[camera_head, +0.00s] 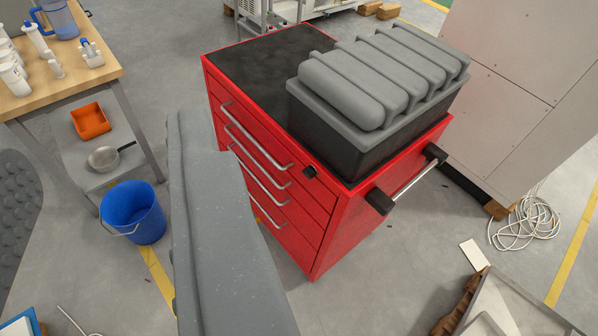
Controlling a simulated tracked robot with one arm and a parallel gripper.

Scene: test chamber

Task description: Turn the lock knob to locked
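The lock knob (310,171) is a small black knob at the upper right of the drawer front on a red tool cabinet (345,222). It is too small here to tell which way it is turned. The cabinet's drawers (262,165) have silver bar handles and look shut. A long grey part of my arm crosses the lower middle and hides the lower left of the cabinet. No gripper fingers show in this view.
A grey-lidded black case (385,75) sits on the cabinet. A push handle (408,182) sticks out at its right side. A blue bucket (133,212) and a wooden table (70,72) stand left. Coiled white cable (528,222) lies right. Bare floor lies in front.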

